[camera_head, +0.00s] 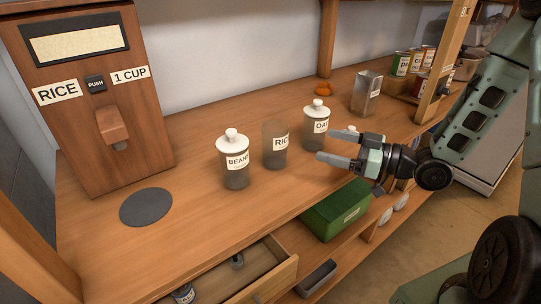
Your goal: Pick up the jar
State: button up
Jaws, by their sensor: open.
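Three glass jars stand upright in a row on the wooden counter. The beans jar (236,166) has a white knobbed lid and stands nearest. The rice jar (275,144) is in the middle, shows no lid and looks empty. The oats jar (315,124) has a white lid and stands farther back. My gripper (325,147) is open and empty, its fingers pointing left toward the row. In the picture its fingertips lie to the right of the rice jar and just below the oats jar. I see no contact with any jar. A white piece (352,130) shows partly behind the gripper.
A wooden rice dispenser (92,100) stands at the left, with a dark round mat (146,207) before it. An open drawer (255,275) and a green box (336,212) are below.

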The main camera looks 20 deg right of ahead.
aim_at(287, 133)
jog(key=p+x, duration=0.1)
jog(key=x, duration=0.3)
jog(key=p+x, duration=0.1)
jog(key=x, duration=0.3)
jog(key=r+p+x, duration=0.1)
jog(key=x, duration=0.3)
jog(key=p+x, duration=0.2)
jog(key=x, duration=0.2)
jog(key=shift+w+r, duration=0.1)
jog(key=shift+r, duration=0.05)
jog(key=shift+w+a, duration=0.3)
jog(key=shift+w, duration=0.05)
jog(key=c, duration=1.5)
jog(key=shift+c, duration=0.4)
